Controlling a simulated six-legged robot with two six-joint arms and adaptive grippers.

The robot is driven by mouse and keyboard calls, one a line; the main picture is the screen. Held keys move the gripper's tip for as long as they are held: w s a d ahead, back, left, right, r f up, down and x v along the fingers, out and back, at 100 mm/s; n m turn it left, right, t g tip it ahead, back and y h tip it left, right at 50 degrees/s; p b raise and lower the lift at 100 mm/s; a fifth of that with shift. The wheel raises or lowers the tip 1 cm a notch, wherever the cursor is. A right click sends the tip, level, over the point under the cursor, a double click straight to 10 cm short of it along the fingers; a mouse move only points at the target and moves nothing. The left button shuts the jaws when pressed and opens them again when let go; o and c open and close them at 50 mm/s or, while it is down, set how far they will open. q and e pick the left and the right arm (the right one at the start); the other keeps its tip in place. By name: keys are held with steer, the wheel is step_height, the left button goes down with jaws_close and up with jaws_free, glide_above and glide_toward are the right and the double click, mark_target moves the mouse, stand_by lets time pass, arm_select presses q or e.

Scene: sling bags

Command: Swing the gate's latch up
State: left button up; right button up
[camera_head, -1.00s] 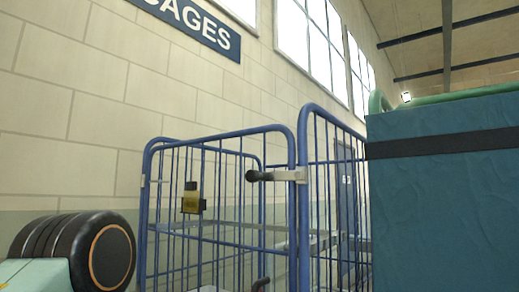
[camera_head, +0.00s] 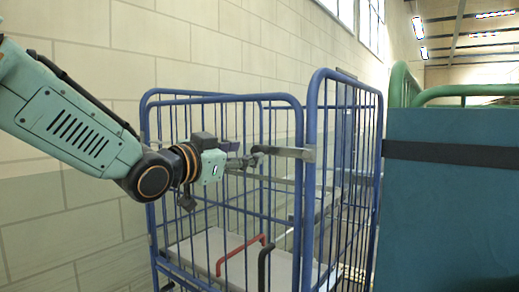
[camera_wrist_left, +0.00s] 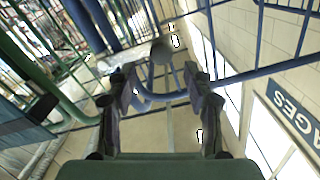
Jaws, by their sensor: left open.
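The latch is a grey metal bar (camera_head: 290,153) with a dark round knob (camera_head: 258,150), set across the top corner of the blue cage's gate (camera_head: 225,98). The bar lies about level. My left gripper (camera_head: 246,161) is open and reaches in from the left, its fingertips close to the knob. In the left wrist view the knob (camera_wrist_left: 160,50) shows between and just beyond the two open fingertips (camera_wrist_left: 156,72). I cannot tell whether a finger touches it. My right gripper is not in view.
A second blue barred panel (camera_head: 345,90) stands right of the latch. A teal covered load (camera_head: 480,215) with a dark strap fills the right side. Inside the cage are a grey base (camera_head: 200,250) and a red handle (camera_head: 240,254). A block wall (camera_head: 60,225) stands behind.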

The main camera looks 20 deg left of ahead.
mark_target(257, 151)
arm_select(q)
steer(key=x, duration=0.5)
steer(key=shift+w+p, duration=0.3)
steer(key=shift+p, duration=0.05)
steer(key=shift+w+d, duration=0.25)
steer(key=shift+w+f, duration=0.15)
steer(key=shift+w, duration=0.15)
steer(key=shift+a, duration=0.25)
steer(key=shift+s+d, duration=0.15)
steer(key=shift+d, duration=0.05)
steer(key=c, duration=0.5)
steer(key=shift+a, duration=0.1)
steer(key=c, duration=0.4)
jaws_close()
steer(key=shift+f, duration=0.1)
